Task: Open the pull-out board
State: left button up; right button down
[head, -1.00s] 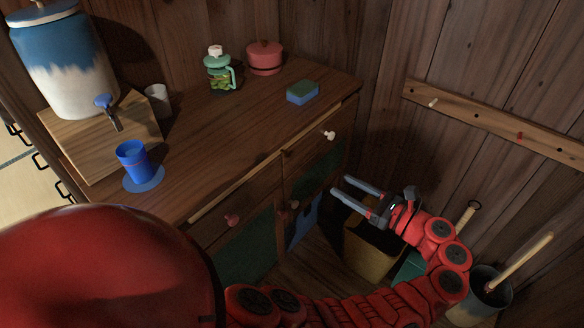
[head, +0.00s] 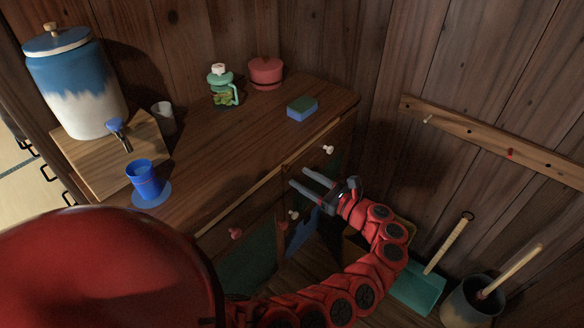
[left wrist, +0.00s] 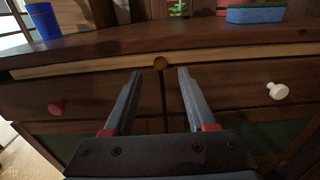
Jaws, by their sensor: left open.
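The pull-out board shows as a pale wooden strip (head: 238,205) just under the cabinet's countertop. In the left wrist view its front edge (left wrist: 90,67) runs across the picture, and looks flush with the cabinet front. My right gripper is out of view.
Below the board are drawers with a red knob (head: 236,233) and a white knob (head: 328,149). A dustpan (head: 418,287) and bucket (head: 470,302) stand right.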

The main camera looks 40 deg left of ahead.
aim_at(289, 170)
pick_arm(q)
jog(key=shift+w+a, duration=0.15)
jog(key=shift+a, duration=1.05)
jog(key=shift+w+a, duration=0.1)
jog(key=shift+a, duration=1.05)
jog(key=shift+c, duration=0.4)
grip_shut()
